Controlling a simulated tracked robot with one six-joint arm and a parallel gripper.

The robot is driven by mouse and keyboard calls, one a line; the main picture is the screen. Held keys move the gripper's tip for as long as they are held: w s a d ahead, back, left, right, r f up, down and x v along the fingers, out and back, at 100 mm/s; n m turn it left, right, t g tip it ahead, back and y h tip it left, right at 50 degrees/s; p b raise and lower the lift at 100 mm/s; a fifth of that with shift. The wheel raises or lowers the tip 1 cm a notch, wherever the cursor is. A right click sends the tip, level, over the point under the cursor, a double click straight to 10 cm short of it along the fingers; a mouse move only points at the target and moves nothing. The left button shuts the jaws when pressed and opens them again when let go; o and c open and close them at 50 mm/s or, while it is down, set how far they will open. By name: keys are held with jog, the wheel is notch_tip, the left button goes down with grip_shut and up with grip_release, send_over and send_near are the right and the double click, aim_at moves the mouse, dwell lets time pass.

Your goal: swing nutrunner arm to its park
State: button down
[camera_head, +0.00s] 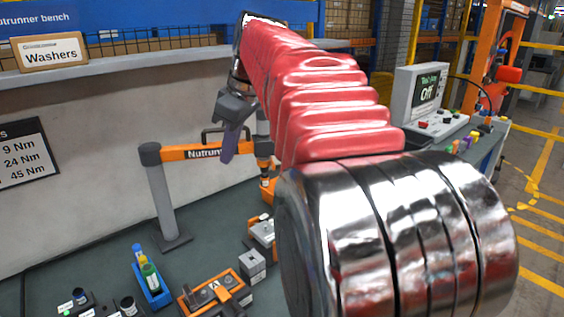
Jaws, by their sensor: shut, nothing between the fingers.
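The nutrunner arm (182,153) is an orange beam with a "Nutrun…" label, the end of which is hidden. It reaches right from the top of a grey post (161,201) on the bench. A dark handle stands on top of the beam. A nutrunner (265,168) hangs upright at the beam's right end, partly behind my red arm. My gripper (227,158) points down in front of the beam, just right of the label, with its fingers closed and nothing visible in them. I cannot tell whether it touches the beam. I cannot make out a marked park.
A blue holder (152,285) with bottles and an orange tray (214,297) stand at the front, with a small grey block (252,264) nearby. A monitor reading "Off" (421,90) stands at right. A shelf with a Washers box (49,52) runs behind.

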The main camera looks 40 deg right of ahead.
jog(key=s+a+f+m+t+h, duration=0.1)
jog(key=s+a+f+m, duration=0.5)
jog(key=s+a+f, duration=1.2)
jog(key=shift+s+a+f, duration=0.2)
jog(key=shift+s+f, duration=0.15)
jog(key=shift+s, duration=0.45)
jog(key=shift+s, duration=0.1)
